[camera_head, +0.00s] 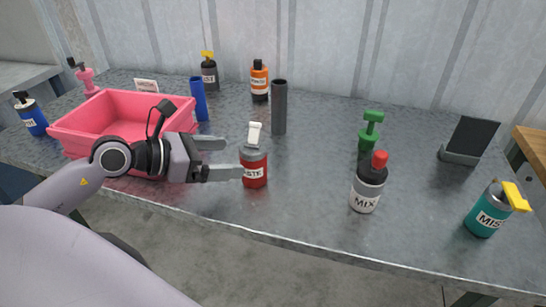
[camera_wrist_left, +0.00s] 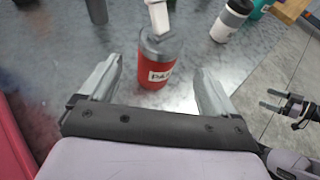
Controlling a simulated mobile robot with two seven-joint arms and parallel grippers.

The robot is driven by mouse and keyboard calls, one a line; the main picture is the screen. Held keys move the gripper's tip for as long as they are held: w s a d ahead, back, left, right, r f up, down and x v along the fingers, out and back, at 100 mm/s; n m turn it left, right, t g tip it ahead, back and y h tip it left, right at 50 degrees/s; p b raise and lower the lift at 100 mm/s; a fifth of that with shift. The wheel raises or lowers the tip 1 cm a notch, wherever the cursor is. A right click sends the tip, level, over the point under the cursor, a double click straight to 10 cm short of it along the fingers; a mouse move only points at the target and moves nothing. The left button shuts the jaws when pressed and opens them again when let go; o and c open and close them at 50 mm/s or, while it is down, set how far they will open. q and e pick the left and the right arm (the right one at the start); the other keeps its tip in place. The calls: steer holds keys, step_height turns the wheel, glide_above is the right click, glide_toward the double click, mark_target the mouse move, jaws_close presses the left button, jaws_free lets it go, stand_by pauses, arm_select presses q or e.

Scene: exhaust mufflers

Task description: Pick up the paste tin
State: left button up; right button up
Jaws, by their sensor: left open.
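The paste tin (camera_head: 254,166) is a red tin with a grey top, a white upright spout and a white label, partly readable as "PASTE". It stands upright on the grey table near its front edge. My left gripper (camera_head: 232,158) comes in from the left, open, with its fingertips just left of the tin. In the left wrist view the tin (camera_wrist_left: 158,62) stands ahead, between the lines of the two open fingers (camera_wrist_left: 157,85). Nothing is held in it. My right gripper shows at the right edge of the left wrist view (camera_wrist_left: 285,104), small, with its fingers apart.
A pink tray (camera_head: 125,97) lies left, under my left arm. Dark grey (camera_head: 279,107) and blue (camera_head: 198,99) cylinders stand behind. Table between the tin and MIX bottle is clear.

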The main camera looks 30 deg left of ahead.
mark_target(253, 154)
arm_select(q)
steer(key=shift+w+d, duration=0.15)
steer(key=shift+w, duration=0.25)
steer(key=shift+w+d+f, duration=0.3)
steer(key=shift+w+d, duration=0.05)
steer(key=shift+w, duration=0.2)
steer(key=shift+w+d+p, duration=0.3)
steer(key=shift+w+p, duration=0.05)
steer(key=shift+w, duration=0.15)
steer(key=shift+p+x, duration=0.35)
steer(key=shift+x, duration=1.7)
steer(key=c, duration=1.1)
